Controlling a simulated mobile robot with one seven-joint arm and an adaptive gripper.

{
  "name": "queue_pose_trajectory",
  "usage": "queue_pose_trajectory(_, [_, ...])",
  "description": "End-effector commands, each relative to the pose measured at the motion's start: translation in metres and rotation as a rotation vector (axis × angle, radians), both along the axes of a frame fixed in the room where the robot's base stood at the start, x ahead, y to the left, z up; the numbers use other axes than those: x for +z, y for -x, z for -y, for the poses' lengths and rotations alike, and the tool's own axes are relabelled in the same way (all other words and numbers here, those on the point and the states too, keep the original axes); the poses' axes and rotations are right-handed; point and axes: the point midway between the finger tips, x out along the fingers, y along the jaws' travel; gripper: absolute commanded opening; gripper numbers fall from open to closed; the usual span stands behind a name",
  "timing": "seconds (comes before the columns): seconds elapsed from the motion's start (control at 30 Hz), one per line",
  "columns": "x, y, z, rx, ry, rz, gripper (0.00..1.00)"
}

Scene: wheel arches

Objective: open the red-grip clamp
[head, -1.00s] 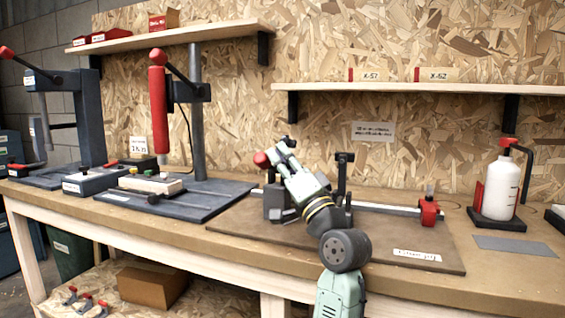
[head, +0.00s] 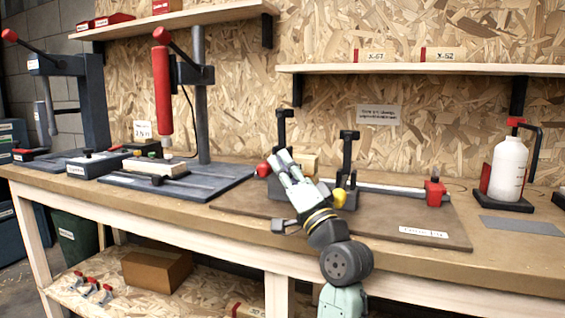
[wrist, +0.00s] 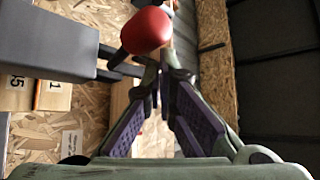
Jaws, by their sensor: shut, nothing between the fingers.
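The red-grip clamp has a round red grip (head: 263,170) at the left of the fixture on the brown board. A black arm (head: 284,127) stands upright just behind it. In the wrist view the red grip (wrist: 147,31) looms large just beyond the fingertips. My gripper (head: 277,158) is shut and empty, beside the red grip on its right; I cannot tell whether they touch. The fingertips also show close together in the wrist view (wrist: 161,72). A second clamp with a yellow grip (head: 339,198) has its own upright black arm (head: 348,150). My gripper hides part of the fixture.
A pale block (head: 306,163) sits between the clamps. A rail runs right to a red stop (head: 435,192). A white bottle (head: 507,168) stands farther right. A press with a red cylinder (head: 161,90) stands at left.

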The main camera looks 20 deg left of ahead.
Motion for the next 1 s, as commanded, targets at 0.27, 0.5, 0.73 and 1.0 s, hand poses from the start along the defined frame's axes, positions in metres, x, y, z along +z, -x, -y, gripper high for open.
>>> queue_pose_trajectory(0.27, [-0.002,0.000,0.000,0.000,0.000,0.000,0.00])
queue_pose_trajectory(0.5, [-0.001,0.000,0.000,0.000,0.000,0.000,0.00])
queue_pose_trajectory(0.73, [-0.009,0.006,0.009,-0.002,-0.001,-0.001,0.00])
queue_pose_trajectory(1.0, [-0.038,0.035,0.047,-0.004,-0.001,-0.002,0.00])
